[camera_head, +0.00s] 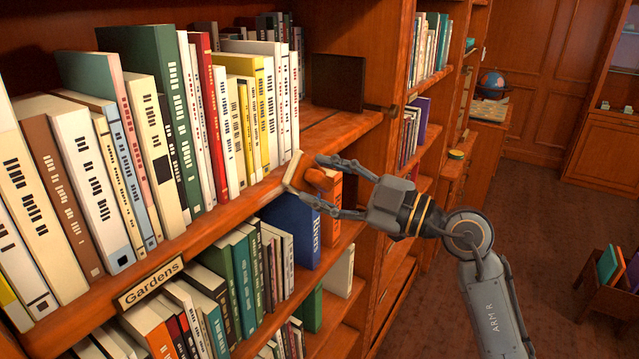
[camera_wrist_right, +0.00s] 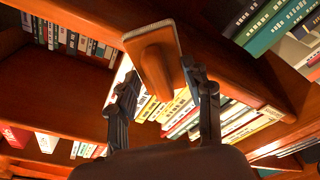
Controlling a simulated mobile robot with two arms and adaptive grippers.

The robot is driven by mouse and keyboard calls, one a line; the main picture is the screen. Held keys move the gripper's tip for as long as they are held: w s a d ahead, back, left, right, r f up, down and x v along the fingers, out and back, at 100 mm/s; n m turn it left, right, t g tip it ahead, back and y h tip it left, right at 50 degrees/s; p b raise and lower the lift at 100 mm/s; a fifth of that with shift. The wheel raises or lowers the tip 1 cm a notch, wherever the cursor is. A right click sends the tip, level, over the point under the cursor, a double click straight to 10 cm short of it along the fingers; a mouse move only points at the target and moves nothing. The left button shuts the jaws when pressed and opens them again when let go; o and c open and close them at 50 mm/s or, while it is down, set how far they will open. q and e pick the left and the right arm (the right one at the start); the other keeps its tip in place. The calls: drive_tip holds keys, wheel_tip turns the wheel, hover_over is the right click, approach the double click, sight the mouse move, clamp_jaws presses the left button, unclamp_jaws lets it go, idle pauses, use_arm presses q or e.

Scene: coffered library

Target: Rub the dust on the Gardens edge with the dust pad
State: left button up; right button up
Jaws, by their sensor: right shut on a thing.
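The dust pad has an orange handle (camera_head: 321,179) and a pale flat face (camera_head: 294,170). My right gripper (camera_head: 314,180) is shut on the handle, one finger on each side. The pad's face is turned to the front edge of the Gardens shelf (camera_head: 217,229), near its right part; I cannot tell whether they touch. The "Gardens" label (camera_head: 150,284) hangs on this edge further left. I cannot make out dust on the edge. In the right wrist view the pad's handle (camera_wrist_right: 159,76) stands between the fingers. My left gripper is out of view.
Books (camera_head: 150,130) fill the shelf above the edge. A dark bookend (camera_head: 337,82) stands at its right. More books and a blue "Rivers" binder (camera_head: 292,229) sit below. An upright divider (camera_head: 396,75) rises behind my gripper. A book crate (camera_head: 612,297) stands on the open floor.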

drive_tip(key=shift+w+d+r+p, duration=0.1)
drive_tip(key=shift+w+d+p, duration=0.25)
drive_tip(key=shift+w+d, duration=0.35)
drive_tip(key=shift+w+d+p, duration=1.25)
drive_tip(key=shift+w+p, duration=0.05)
drive_tip(key=shift+w, duration=0.75)
drive_tip(key=s+a+p, duration=0.1)
drive_tip(key=s+p, duration=0.1)
drive_tip(key=s+a+p, duration=0.1)
drive_tip(key=s+p, duration=0.1)
drive_tip(key=p, duration=0.1)
drive_tip(key=shift+a, duration=0.4)
drive_tip(key=shift+s+a+f, duration=0.2)
drive_tip(key=shift+s, duration=0.1)
drive_tip(key=shift+s+a, duration=1.05)
drive_tip(key=shift+s, duration=0.4)
drive_tip(key=shift+s+a, duration=1.05)
drive_tip(key=shift+s, duration=0.35)
drive_tip(key=shift+s+a, duration=1.05)
drive_tip(key=shift+s, duration=0.4)
